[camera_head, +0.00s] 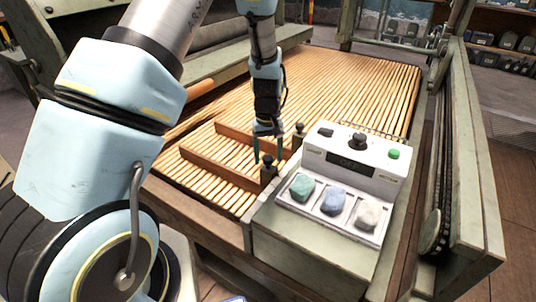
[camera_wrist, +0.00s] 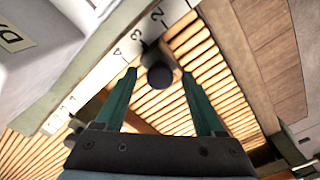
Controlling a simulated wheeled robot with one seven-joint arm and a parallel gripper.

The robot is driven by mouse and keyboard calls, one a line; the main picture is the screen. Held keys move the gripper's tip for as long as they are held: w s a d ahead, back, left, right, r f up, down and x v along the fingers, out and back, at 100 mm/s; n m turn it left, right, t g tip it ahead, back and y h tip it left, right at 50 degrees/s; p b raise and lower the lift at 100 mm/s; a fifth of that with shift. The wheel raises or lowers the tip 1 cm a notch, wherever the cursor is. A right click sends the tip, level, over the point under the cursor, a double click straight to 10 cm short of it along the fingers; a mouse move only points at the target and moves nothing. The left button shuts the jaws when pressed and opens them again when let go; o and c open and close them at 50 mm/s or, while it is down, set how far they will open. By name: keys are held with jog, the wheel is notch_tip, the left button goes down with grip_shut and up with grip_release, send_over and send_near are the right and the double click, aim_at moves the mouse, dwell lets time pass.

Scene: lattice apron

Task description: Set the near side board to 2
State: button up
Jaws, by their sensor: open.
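The near side board (camera_head: 215,170) is a brown wooden strip lying across the slats, with a black knob (camera_head: 268,166) at its end by the control box. The same knob (camera_wrist: 160,75) shows in the wrist view between my fingertips. Its dark base sits beside the 3 on a pale scale (camera_wrist: 98,72) marked 4, 3, 2. My gripper (camera_head: 268,156) points down over this knob with its green fingers open, one on each side. In the wrist view my gripper (camera_wrist: 159,80) shows a gap between each finger and the knob; contact is not visible.
A second side board (camera_head: 240,135) with its own black knob (camera_head: 298,132) lies farther back. The slatted apron (camera_head: 350,80) is clear behind.

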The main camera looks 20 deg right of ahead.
jog(key=shift+c, duration=0.3)
grip_shut()
dwell(1.0)
